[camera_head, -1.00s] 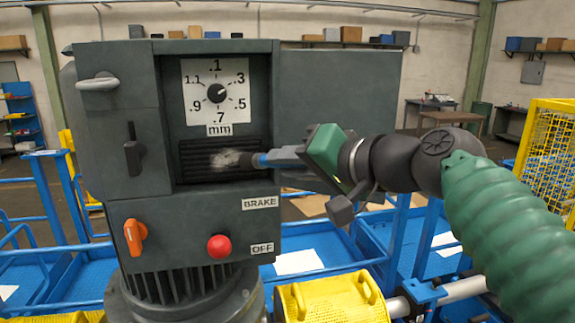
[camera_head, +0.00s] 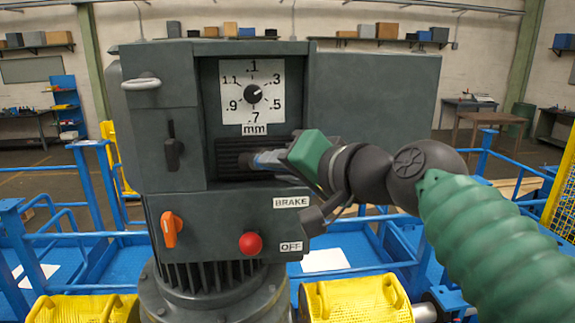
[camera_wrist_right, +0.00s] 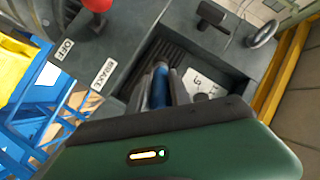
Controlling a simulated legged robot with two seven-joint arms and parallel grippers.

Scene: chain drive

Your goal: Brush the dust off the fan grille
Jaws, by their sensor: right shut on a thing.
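The fan grille (camera_head: 229,163) is a dark slatted panel in the recess below the dial; it also shows in the right wrist view (camera_wrist_right: 168,50). No pale dust shows on its visible left part; its right part is hidden behind my gripper. My right gripper (camera_head: 272,161) is shut on a brush with a blue handle (camera_wrist_right: 160,86) and reaches into the recess from the right. The brush's tip is at the grille; its bristles are hidden, so I cannot tell whether they touch. My left gripper is not in view.
A dial (camera_head: 252,92) sits above the grille. Below are an orange switch (camera_head: 171,228), a red button (camera_head: 251,243) and BRAKE and OFF labels. A black lever (camera_head: 174,147) stands left of the recess. Blue railings and yellow covers surround the machine.

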